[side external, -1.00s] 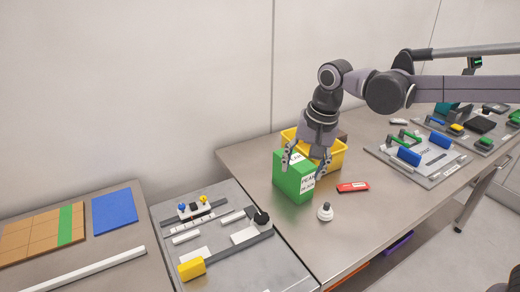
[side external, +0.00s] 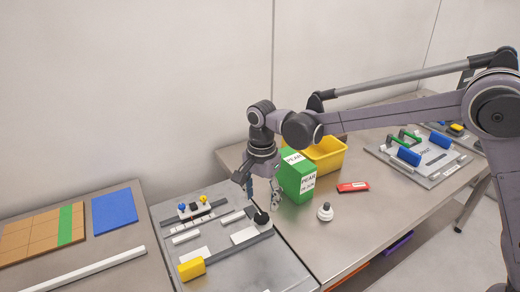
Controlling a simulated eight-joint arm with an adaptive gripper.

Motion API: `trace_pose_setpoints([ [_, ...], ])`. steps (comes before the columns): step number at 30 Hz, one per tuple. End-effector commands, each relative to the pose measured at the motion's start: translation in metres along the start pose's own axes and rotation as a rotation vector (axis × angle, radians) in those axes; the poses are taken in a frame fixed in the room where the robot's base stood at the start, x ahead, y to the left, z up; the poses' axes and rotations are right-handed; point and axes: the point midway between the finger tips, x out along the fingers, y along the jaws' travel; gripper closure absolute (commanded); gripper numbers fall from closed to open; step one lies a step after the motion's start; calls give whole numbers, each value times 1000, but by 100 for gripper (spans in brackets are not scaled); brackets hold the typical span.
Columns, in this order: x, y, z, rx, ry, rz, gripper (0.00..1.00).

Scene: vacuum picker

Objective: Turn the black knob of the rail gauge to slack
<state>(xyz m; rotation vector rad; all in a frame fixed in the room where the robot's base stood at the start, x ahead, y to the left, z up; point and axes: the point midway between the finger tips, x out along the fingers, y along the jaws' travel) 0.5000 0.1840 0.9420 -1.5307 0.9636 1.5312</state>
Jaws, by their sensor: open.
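The black knob (side external: 261,218) sits at the upper right of the grey rail gauge plate (side external: 235,265), beside a white block (side external: 244,236). My gripper (side external: 262,202) points down just above the knob. Its two fingers are spread apart with nothing between them, one to the left and one to the right of the knob. I cannot tell whether either finger touches it. The knob's markings are too small to read, so its setting cannot be told.
A green box (side external: 298,184) stands close to the right of my gripper, before a yellow bin (side external: 328,153). A white-grey knobbed piece (side external: 325,211) and a red item (side external: 352,187) lie on the table. The plate also carries a yellow block (side external: 192,268) and small coloured knobs (side external: 194,207).

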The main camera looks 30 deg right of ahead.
Motion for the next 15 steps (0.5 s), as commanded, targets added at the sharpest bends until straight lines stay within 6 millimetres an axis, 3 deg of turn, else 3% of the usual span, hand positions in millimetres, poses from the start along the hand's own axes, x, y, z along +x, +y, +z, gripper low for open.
trace_pose_setpoints([
  [6,36,0,0,0,0,-1,39],
  [15,56,0,0,-1,0,-1,39],
])
